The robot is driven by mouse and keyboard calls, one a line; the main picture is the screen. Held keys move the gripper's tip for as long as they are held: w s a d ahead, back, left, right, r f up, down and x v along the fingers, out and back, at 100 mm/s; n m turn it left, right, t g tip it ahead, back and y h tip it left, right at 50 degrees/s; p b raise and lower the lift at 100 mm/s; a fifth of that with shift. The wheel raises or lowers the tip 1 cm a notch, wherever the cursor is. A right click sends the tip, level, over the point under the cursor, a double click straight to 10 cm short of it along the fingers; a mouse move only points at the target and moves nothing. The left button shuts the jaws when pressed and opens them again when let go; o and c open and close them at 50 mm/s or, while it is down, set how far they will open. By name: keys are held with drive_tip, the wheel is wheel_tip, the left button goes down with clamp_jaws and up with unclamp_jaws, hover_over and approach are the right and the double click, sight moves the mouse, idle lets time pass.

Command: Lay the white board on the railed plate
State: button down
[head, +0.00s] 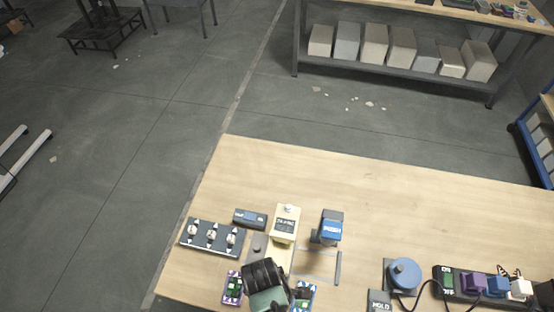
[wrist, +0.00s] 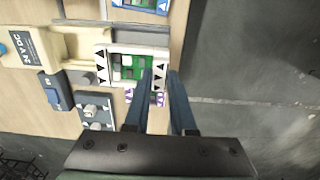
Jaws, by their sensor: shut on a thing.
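My gripper (wrist: 158,72) is shut on the near edge of the white board (wrist: 103,68), which has black triangles and a green circuit in its middle. In the head view my gripper (head: 272,300) hides most of the board. What looks like the railed plate (head: 338,268) lies right of the cream power supply, with a grey rail on its right side and pale lines on the wood. I cannot tell how high the board is above the table.
A purple board (head: 232,288) and a blue board (head: 304,297) flank my gripper. The cream 24 V DC supply (head: 285,222), a three-knob panel (head: 211,237) and a blue-topped device (head: 331,230) stand close by. The table's back is clear.

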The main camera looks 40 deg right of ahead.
drive_tip(key=shift+s+d+f, duration=0.1)
drive_tip(key=shift+s+d, duration=0.05)
drive_tip(key=shift+s, duration=0.05)
drive_tip(key=shift+w+f+b, duration=0.2)
drive_tip(key=shift+f+b, duration=0.6)
drive_tip(key=shift+b, duration=0.15)
wheel_tip(320, 180, down, 4)
drive_tip(key=b, duration=0.4)
drive_tip(key=shift+s, duration=0.1)
drive_tip(key=shift+f, duration=0.5)
drive_tip(key=shift+f, duration=0.55)
idle(0.5)
drive_tip(key=shift+c, duration=1.1)
unclamp_jaws()
